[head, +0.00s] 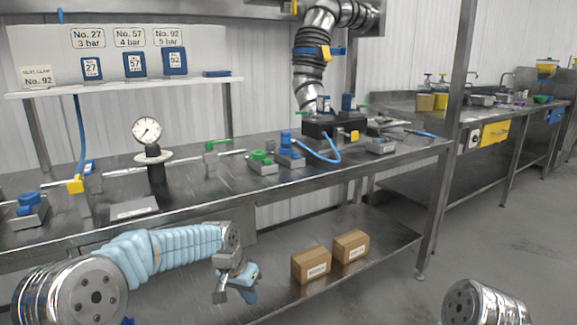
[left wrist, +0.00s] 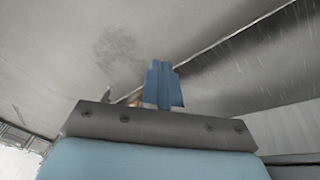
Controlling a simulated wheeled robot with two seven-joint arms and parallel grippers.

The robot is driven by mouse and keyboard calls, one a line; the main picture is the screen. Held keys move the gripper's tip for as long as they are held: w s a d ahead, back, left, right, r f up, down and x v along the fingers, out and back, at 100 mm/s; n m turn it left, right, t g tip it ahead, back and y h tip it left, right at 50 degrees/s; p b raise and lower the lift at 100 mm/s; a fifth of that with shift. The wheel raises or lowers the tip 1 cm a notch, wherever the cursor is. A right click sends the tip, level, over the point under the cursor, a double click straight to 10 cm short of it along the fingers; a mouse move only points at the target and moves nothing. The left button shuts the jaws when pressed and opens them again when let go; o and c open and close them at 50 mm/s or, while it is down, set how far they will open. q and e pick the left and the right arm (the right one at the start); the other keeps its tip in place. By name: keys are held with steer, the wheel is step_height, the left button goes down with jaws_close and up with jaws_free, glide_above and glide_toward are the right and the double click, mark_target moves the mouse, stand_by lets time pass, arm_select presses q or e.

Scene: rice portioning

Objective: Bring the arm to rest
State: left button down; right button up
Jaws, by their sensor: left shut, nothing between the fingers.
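My left arm comes in from the lower left of the head view in a light blue ribbed sleeve. My left gripper (head: 242,285) hangs at its end, in front of the bench's front edge and left of the cardboard boxes. In the left wrist view its blue fingers (left wrist: 162,85) are together with nothing between them. It appears to touch nothing. Of my right arm, only a metallic link shows at the lower right of the head view; its gripper is out of the picture.
A steel bench (head: 205,182) holds a pressure gauge (head: 147,132), a blue valve (head: 287,145), a green valve (head: 262,160) and a black block (head: 333,128). Two cardboard boxes (head: 311,265) (head: 351,246) sit on the lower shelf. Open floor (head: 480,235) lies to the right.

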arm_select(q)
steer(key=s+f+n, duration=0.1)
steer(key=s+f, duration=0.4)
steer(key=f, duration=0.8)
steer(key=s+f+n, duration=0.1)
steer(key=s+f, duration=0.4)
steer(key=s, duration=0.3)
steer(key=s+f+n, duration=0.2)
steer(key=s+f, duration=0.3)
steer(key=s, duration=0.3)
steer(key=s+f+n+g+h, duration=0.1)
steer(key=s+f+n, duration=0.1)
steer(key=s+f, duration=0.3)
steer(key=s, duration=0.3)
steer(key=shift+s+a+f, duration=0.35)
steer(key=shift+f, duration=0.05)
